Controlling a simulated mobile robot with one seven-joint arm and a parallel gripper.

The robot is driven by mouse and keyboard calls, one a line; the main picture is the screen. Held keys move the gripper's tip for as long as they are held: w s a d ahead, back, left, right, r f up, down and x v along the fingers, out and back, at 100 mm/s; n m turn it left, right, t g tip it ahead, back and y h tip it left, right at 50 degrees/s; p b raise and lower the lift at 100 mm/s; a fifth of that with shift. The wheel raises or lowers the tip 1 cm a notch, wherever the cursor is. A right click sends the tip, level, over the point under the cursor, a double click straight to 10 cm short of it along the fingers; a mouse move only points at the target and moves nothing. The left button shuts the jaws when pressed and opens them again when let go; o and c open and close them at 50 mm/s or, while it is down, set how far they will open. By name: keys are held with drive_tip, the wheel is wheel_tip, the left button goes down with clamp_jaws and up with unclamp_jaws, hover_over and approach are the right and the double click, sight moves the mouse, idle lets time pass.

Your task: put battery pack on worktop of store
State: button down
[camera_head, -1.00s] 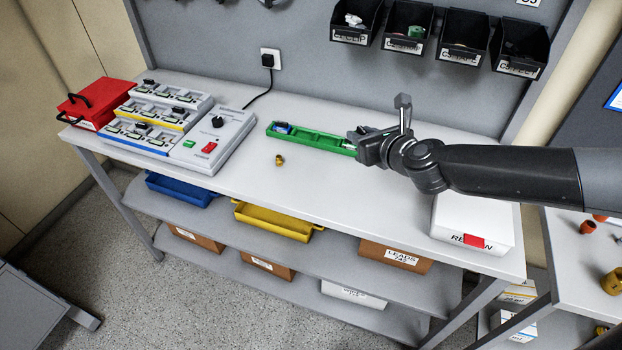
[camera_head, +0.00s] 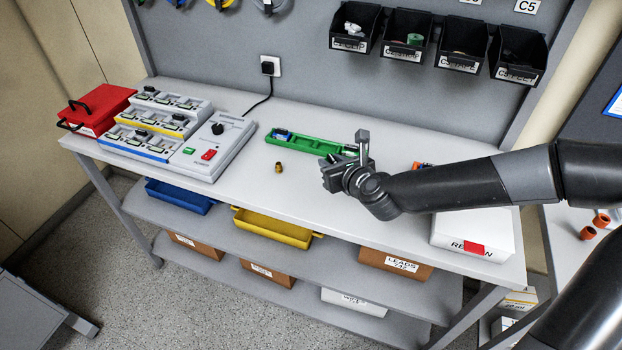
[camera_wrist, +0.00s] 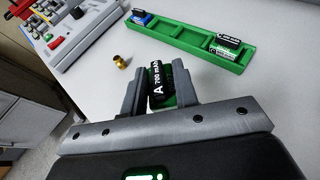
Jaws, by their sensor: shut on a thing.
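My gripper (camera_head: 328,172) is over the worktop (camera_head: 240,200), just in front of the green tray (camera_head: 305,146). In the wrist view my gripper (camera_wrist: 160,92) is shut on a black battery pack (camera_wrist: 161,85) with white lettering and some green on it. The battery pack is mostly hidden in the head view. In the wrist view the green tray (camera_wrist: 185,38) lies beyond the fingers. I cannot tell whether the held pack touches the worktop.
A small brass fitting (camera_head: 279,168) stands left of my gripper. A grey charger station (camera_head: 213,146) and a red case (camera_head: 97,108) are further left. A white box (camera_head: 470,235) stands at the right front. The front middle of the worktop is clear.

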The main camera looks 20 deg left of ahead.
hover_over(311, 187)
wheel_tip(311, 187, down, 3)
drive_tip(key=shift+f, duration=0.15)
drive_tip(key=shift+w+f, duration=0.1)
drive_tip(key=shift+f, duration=1.85)
drive_tip(key=shift+f, duration=0.1)
drive_tip(key=c, duration=1.1)
unclamp_jaws()
drive_tip(key=shift+o, duration=0.3)
drive_tip(key=shift+v, duration=3.75)
